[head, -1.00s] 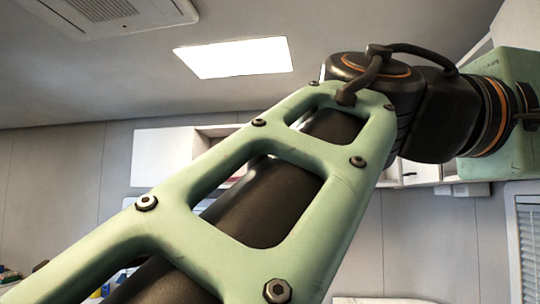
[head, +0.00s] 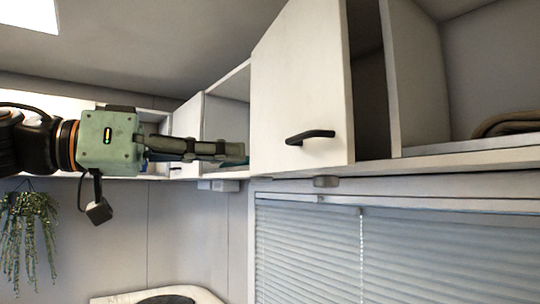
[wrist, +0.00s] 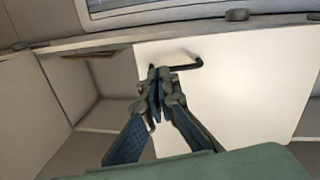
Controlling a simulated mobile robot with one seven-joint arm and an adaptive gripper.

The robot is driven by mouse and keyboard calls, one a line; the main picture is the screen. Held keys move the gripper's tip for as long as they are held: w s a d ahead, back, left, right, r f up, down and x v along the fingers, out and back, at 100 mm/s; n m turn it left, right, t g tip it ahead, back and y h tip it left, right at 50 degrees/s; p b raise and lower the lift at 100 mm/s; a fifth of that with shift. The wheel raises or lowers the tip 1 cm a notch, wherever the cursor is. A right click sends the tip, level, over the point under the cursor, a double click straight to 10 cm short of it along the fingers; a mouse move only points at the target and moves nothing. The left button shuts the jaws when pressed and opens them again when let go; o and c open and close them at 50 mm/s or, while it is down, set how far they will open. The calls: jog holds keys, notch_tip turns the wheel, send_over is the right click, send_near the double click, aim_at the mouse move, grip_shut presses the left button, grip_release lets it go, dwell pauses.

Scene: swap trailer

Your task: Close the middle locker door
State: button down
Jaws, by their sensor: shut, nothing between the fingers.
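A white locker door (head: 298,85) with a black handle (head: 310,137) hangs in the overhead row and looks like the middle one. It stands ajar, with a dark opening along its right edge in the head view. My gripper (head: 240,151) is shut and empty, to the left of this door in the head view. In the wrist view my gripper (wrist: 158,75) shows in front of a white door (wrist: 235,90), with its tips beside the black handle (wrist: 185,66). I cannot tell whether they touch.
An open compartment (head: 480,70) at right holds a brown item (head: 508,124). Another open compartment (head: 228,95) and a further white door (head: 187,125) lie to the left. Window blinds (head: 310,240) are below the lockers. A hanging plant (head: 30,235) is at far left.

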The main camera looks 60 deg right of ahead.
jog(key=m, duration=0.2)
jog(key=p, duration=0.2)
send_near(326, 160)
jog(key=shift+g+y, duration=0.3)
jog(key=shift+g, duration=0.1)
jog(key=x, duration=0.6)
jog(key=shift+d+r, duration=0.15)
jog(key=shift+d, duration=0.35)
jog(key=s+d+n+t+b, duration=0.1)
jog(key=d+b, duration=0.1)
jog(key=d, duration=0.1)
jog(key=s+d+n+t+h+b, duration=0.1)
jog(key=s+d+b, duration=0.1)
jog(key=d, duration=0.1)
jog(key=s+d+n+t+h+b, duration=0.1)
jog(key=s+d+t+b, duration=0.1)
jog(key=shift+s+d+f, duration=0.1)
jog(key=shift+d+f, duration=0.1)
jog(key=shift+d, duration=0.2)
jog(key=shift+s+d+r+t, duration=0.1)
jog(key=shift+d+t, duration=0.1)
jog(key=shift+t, duration=0.1)
jog(key=shift+r, duration=0.15)
